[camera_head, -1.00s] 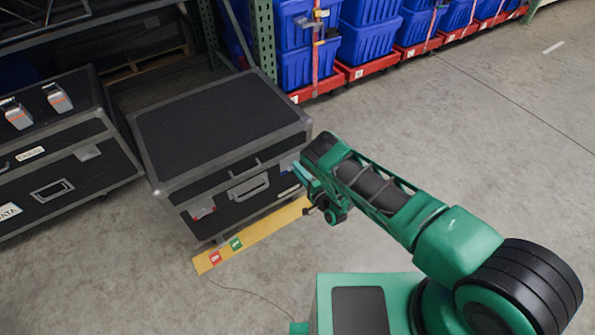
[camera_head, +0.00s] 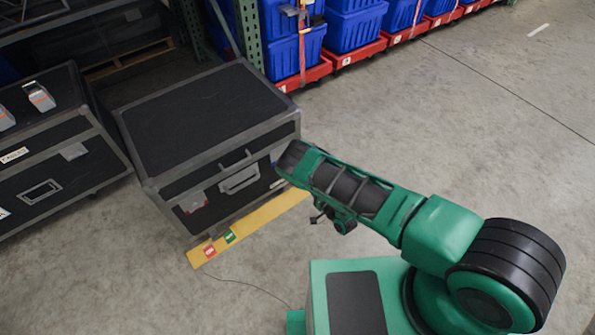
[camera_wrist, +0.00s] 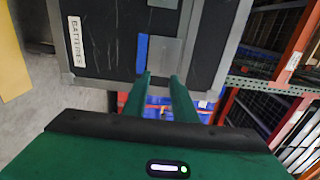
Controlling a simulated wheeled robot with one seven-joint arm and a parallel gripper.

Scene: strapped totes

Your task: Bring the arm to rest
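My green arm reaches left in the head view, its wrist end in front of the right side of a black case with grey edges (camera_head: 200,120). The gripper's fingers are hidden there behind the wrist. In the wrist view my gripper (camera_wrist: 163,82) shows two green fingers apart, with nothing between them.
A second black case (camera_head: 70,160) stands at left. Blue totes (camera_head: 355,38) sit on red dollies (camera_head: 365,52) at the back, beside a green rack post (camera_head: 249,35). A yellow strip (camera_head: 262,217) lies on the floor before the case. The floor at right is clear.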

